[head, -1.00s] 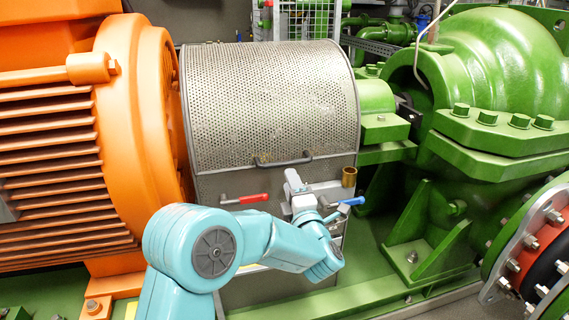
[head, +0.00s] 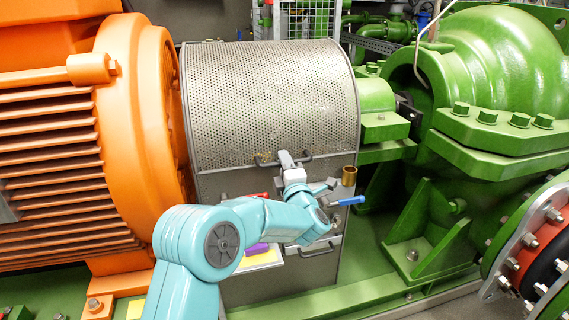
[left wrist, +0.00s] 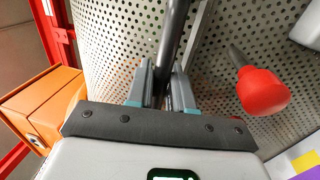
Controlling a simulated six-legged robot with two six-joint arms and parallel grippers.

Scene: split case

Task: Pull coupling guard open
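The coupling guard (head: 270,95) is a grey perforated metal cover between the orange motor and the green pump, and it sits closed. Its dark bar handle (head: 300,159) is on the front, at the lower edge of the perforated part. My left gripper (head: 287,160) is at the handle. In the left wrist view the handle (left wrist: 174,40) runs down between the close-set fingers of my left gripper (left wrist: 165,88), which look shut on it. Contact on both sides is hard to make out. My right gripper is not in view.
Below the handle are a red lever (head: 250,196), seen as a red knob in the left wrist view (left wrist: 263,90), a blue lever (head: 348,201) and a brass cylinder (head: 349,176). The orange motor (head: 110,140) stands left, the green pump (head: 500,70) right.

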